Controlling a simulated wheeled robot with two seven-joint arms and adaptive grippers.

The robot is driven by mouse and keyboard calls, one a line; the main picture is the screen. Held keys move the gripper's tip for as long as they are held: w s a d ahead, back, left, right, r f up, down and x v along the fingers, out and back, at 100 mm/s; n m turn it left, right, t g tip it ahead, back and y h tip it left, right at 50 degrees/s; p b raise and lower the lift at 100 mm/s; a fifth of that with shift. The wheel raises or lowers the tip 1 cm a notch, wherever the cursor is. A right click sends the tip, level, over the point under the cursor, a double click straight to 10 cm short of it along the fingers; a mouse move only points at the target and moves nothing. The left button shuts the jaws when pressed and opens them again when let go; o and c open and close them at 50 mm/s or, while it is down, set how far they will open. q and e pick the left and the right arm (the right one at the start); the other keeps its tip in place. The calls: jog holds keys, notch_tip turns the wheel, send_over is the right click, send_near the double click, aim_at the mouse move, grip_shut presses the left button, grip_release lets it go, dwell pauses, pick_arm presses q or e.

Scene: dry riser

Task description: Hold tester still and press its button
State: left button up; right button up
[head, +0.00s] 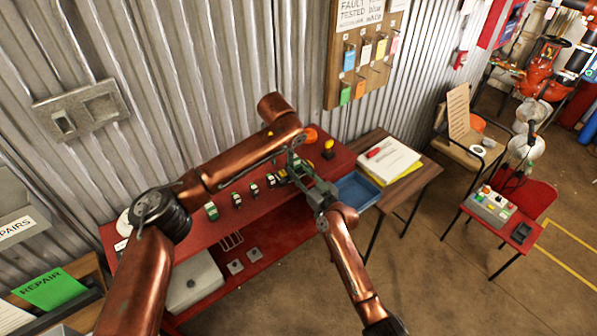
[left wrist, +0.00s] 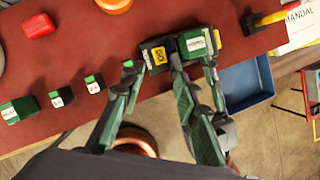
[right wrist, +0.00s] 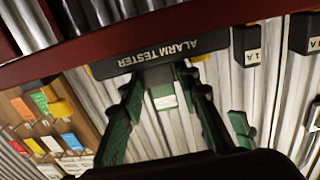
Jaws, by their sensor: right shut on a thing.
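The alarm tester, a dark box with its name in white, fills the top of the right wrist view (right wrist: 165,52). My right gripper (right wrist: 158,80) is shut on it from the front, a finger on each side. The tester's yellow-marked end (left wrist: 155,56) shows in the left wrist view. My left gripper (left wrist: 154,70) is open, fingertips just short of that end; I cannot tell whether they touch it. In the head view my left gripper (head: 291,160) and right gripper (head: 318,190) meet over the red bench and largely hide the tester. The button is not clearly visible.
Several small black-and-green labelled blocks (head: 212,211) line the red bench (head: 150,235). A blue tray (head: 358,190) and a manual (head: 388,160) lie to the right. A tagged board (head: 345,70) hangs on the corrugated wall. Bench left of the blocks is partly blocked by my left arm.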

pick_arm(q)
grip_shut()
dwell(0.4)
dwell(1.2)
